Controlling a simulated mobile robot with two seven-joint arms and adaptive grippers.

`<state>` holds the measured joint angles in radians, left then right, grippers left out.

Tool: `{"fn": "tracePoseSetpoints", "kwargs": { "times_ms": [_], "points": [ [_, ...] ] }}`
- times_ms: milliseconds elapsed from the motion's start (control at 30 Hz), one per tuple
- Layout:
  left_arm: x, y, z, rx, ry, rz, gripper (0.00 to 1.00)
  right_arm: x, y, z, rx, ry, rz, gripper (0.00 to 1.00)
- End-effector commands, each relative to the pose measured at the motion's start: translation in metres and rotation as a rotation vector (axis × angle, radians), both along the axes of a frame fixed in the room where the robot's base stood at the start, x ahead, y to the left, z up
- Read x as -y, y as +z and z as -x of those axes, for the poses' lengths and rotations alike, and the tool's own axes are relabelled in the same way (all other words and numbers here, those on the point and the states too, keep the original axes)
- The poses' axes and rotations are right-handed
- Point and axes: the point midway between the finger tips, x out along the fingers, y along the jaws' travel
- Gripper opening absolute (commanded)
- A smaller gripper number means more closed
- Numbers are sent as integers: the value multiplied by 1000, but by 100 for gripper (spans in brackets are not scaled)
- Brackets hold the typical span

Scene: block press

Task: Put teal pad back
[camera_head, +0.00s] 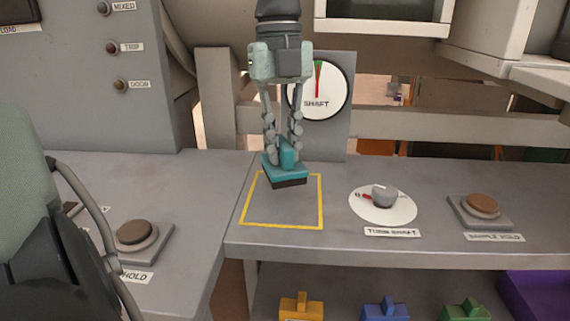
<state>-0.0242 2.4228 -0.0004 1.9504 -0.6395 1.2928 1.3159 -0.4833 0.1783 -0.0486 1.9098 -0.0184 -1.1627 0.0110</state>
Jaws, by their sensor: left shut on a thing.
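The teal pad (277,169) has a block-shaped grip on top and a dark underside. My left gripper (284,150) points down and is shut on the pad's grip. The pad is at the far part of a yellow square outline (262,227) on the grey bench and looks slightly tilted. It seems to be just above the bench, but I cannot tell for sure if it touches. The rest of the square is empty. My right gripper is not in view.
A shelf below the bench holds a yellow pad (301,307), a blue pad (385,309) and a green pad (465,310). A purple bin (540,290) is at the lower right. Right of the square are a turn-shaft dial (377,212) and a brown sample-hold button (482,204). A shaft gauge (330,92) stands behind.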

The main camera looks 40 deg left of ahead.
Motion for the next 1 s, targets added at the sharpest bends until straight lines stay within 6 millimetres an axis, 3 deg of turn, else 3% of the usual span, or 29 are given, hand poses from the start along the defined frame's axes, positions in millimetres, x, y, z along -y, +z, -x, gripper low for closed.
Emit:
{"fn": "tracePoseSetpoints", "kwargs": {
  "times_ms": [167, 400, 767, 933, 967, 1000],
  "points": [
    [-4, -11, -8, -1, 0, 0, 0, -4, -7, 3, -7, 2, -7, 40],
    [-4, -42, -8, 0, 2, -1, 0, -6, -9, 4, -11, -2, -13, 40],
    [-4, -47, -8, 4, 2, -1, 0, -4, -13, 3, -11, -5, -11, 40],
    [-4, -49, -8, 4, 1, -1, 0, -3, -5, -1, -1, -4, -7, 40],
    [-4, -48, -8, 3, 1, -1, 19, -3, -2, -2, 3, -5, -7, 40],
    [-4, -48, -8, 3, 1, -1, 24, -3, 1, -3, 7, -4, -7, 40]
  ]
}}
